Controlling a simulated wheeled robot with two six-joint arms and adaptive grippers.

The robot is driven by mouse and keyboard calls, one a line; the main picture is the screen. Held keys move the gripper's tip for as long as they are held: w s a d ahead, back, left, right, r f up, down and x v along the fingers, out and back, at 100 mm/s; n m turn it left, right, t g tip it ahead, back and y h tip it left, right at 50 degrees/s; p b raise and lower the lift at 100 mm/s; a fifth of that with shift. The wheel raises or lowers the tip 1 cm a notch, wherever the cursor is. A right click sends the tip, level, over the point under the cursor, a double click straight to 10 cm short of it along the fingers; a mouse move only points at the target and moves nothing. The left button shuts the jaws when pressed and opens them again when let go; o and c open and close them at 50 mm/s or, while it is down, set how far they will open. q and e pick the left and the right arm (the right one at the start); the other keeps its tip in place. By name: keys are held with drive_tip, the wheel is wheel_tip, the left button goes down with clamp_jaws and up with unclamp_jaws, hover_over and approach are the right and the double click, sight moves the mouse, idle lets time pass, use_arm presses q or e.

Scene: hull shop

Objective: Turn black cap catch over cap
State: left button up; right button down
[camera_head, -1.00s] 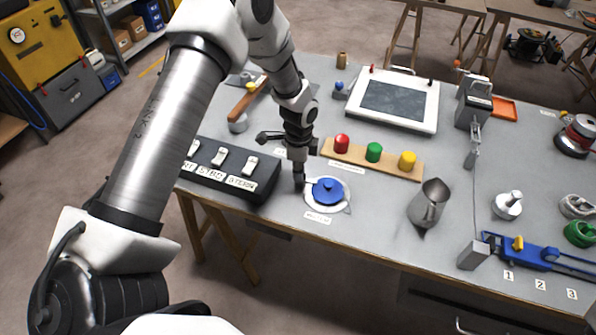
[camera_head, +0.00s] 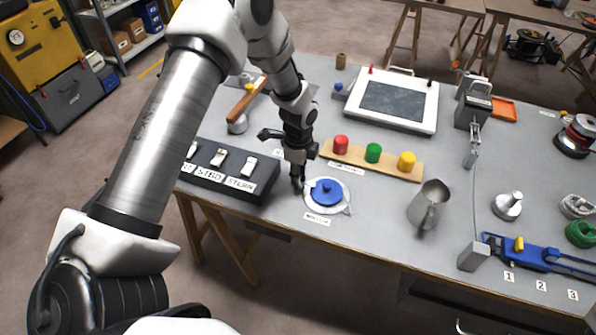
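The blue cap (camera_head: 326,191) with a raised knob sits on a round white base (camera_head: 340,206) near the front edge of the table. A small pale tab shows at the base's lower right rim. My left gripper (camera_head: 298,185) points down at the left edge of the base, close beside the cap. Its dark fingertips look close together, but whether they are shut, or touch the base, is unclear. I cannot make out the black catch apart from the dark fingers; it may be hidden there. My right gripper is out of view.
A black switch box (camera_head: 228,170) stands just left of the gripper. A wooden strip (camera_head: 390,166) with red, green and yellow knobs lies behind the cap. A metal jug (camera_head: 428,204) stands to the right. Some bare table lies between the cap and the jug.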

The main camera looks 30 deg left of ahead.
use_arm(q)
drive_tip(key=shift+w+d, duration=0.1)
drive_tip(key=shift+w, duration=0.05)
wheel_tip(320, 180, up, 12)
idle(0.5)
idle(0.3)
